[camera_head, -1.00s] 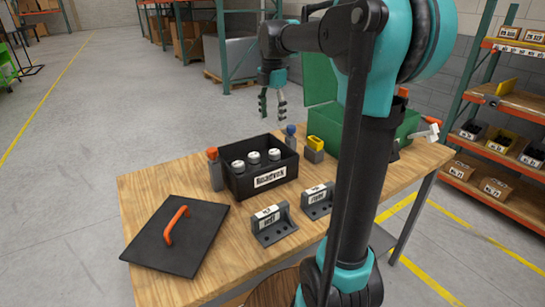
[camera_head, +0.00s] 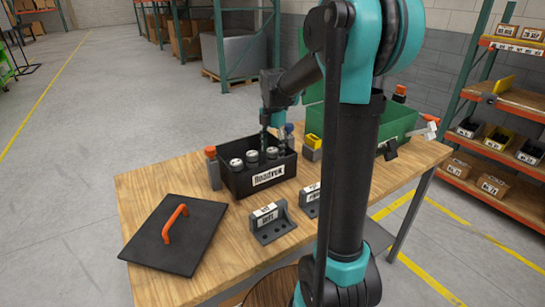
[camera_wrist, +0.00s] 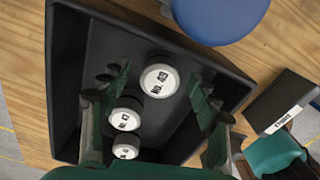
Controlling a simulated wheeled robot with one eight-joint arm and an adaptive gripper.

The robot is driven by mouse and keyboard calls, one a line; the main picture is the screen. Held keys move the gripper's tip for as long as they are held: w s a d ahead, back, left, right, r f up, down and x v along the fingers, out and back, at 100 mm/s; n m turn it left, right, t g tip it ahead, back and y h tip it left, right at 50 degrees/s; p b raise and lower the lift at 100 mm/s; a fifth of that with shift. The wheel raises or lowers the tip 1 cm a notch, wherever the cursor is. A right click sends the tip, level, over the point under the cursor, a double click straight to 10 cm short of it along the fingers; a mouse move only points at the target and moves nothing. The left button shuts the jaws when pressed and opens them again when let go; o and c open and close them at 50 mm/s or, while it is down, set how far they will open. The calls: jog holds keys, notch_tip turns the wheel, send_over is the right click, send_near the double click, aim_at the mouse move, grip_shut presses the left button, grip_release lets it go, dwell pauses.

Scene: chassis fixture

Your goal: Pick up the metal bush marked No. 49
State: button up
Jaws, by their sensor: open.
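Three metal bushes with white labelled tops stand in a black box (camera_head: 233,184) on the table. In the head view they are a left bush (camera_head: 236,163), a middle bush (camera_head: 252,157) and a right bush (camera_head: 272,153). In the wrist view their tops line up as a near-top bush (camera_wrist: 160,79), a middle one (camera_wrist: 125,119) and a lower one (camera_wrist: 126,147). The label numbers are too small to read surely. My gripper (camera_wrist: 160,76) is open, its fingers on either side of the near-top bush. In the head view my gripper (camera_head: 273,140) reaches down into the box's right end.
A blue-capped post (camera_wrist: 222,14) stands close beside the box. An orange-capped post (camera_head: 213,168) stands at its left. A black lid with an orange handle (camera_head: 175,224) lies at front left. Labelled grey brackets (camera_head: 270,222) stand in front. A green bin (camera_head: 400,122) is at right.

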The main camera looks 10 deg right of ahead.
jog(key=shift+f, duration=0.35)
grip_shut()
dwell(0.3)
